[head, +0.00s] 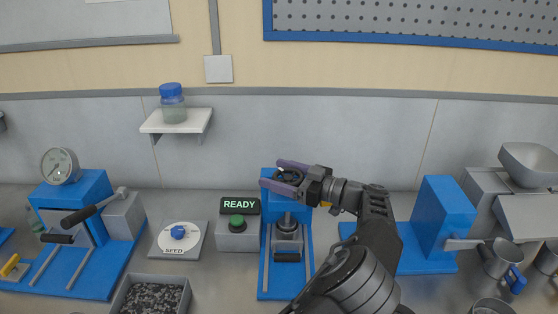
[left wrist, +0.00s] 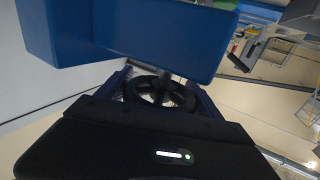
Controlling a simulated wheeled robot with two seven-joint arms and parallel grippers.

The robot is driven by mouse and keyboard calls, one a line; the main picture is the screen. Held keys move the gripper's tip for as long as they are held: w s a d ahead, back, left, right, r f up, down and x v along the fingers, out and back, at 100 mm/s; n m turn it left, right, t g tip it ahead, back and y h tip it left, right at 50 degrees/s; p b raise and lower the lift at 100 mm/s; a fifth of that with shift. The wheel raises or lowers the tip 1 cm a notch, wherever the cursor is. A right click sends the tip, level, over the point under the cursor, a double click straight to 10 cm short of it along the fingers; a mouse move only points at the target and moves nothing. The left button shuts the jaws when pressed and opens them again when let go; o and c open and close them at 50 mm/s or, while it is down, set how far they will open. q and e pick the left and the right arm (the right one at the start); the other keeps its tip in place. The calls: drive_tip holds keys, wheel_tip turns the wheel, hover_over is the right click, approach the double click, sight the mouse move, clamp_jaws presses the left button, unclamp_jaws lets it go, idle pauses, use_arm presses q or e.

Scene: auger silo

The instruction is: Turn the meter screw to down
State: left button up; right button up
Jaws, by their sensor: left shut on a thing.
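A black spoked handwheel (head: 288,177), which looks like the meter screw, sits at the top of a narrow blue stand (head: 264,262). Below it are a metal shaft, a grey cylinder (head: 288,238) and a black handle (head: 287,257). My left gripper (head: 284,176) reaches in from the right at wheel height, with its purple-grey fingers on either side of the wheel, shut on it. In the left wrist view the wheel (left wrist: 160,88) shows between the fingers, partly hidden by them. No pointer or mark for the wheel's turn is readable. My right gripper is not in view.
Left of the stand are a READY display (head: 240,205) with a green button (head: 236,221) and a SEED dial (head: 179,236). A blue press with a gauge (head: 60,165) stands further left. A tray of dark grains (head: 152,298) is in front. A blue block (head: 440,220) stands right.

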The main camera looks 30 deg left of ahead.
use_arm(q)
drive_tip(key=shift+r, duration=0.45)
drive_tip(key=o, duration=1.4)
drive_tip(key=shift+f, duration=0.25)
